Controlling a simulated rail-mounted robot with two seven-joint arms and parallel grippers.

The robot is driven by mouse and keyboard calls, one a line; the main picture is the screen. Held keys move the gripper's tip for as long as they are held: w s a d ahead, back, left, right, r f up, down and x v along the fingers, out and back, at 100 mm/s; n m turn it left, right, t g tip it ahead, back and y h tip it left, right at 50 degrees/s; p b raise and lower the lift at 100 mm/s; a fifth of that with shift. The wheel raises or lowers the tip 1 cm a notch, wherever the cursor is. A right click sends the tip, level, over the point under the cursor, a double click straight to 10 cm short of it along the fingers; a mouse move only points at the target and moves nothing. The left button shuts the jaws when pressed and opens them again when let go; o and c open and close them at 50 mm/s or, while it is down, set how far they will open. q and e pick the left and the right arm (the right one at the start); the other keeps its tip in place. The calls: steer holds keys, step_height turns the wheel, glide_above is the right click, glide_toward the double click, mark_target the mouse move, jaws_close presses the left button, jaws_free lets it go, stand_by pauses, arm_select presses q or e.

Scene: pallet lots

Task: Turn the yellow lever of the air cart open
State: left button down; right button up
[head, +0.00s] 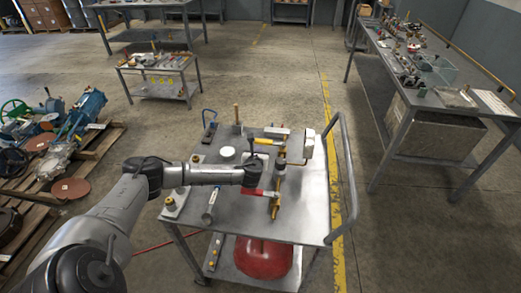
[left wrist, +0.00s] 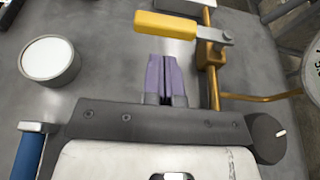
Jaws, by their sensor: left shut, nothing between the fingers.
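The yellow lever (head: 268,141) sits on a brass pipe (head: 276,207) on top of the air cart (head: 312,205). In the left wrist view the yellow lever (left wrist: 165,25) points left from its valve, across the line of the brass pipe (left wrist: 213,88). A red lever (head: 260,192) is on the same pipe. My right gripper is not in view.
A white round piece (head: 227,152) lies on the cart top. A red tank (head: 263,257) is on the lower shelf. The cart's push handle (head: 345,170) rises at the right. A pallet (head: 85,180) with machine parts is at the left, a long workbench (head: 400,75) at the right.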

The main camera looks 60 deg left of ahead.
mark_target(262, 144)
arm_select(q)
steer(key=shift+b+x, duration=0.7)
steer(key=shift+x, duration=1.7)
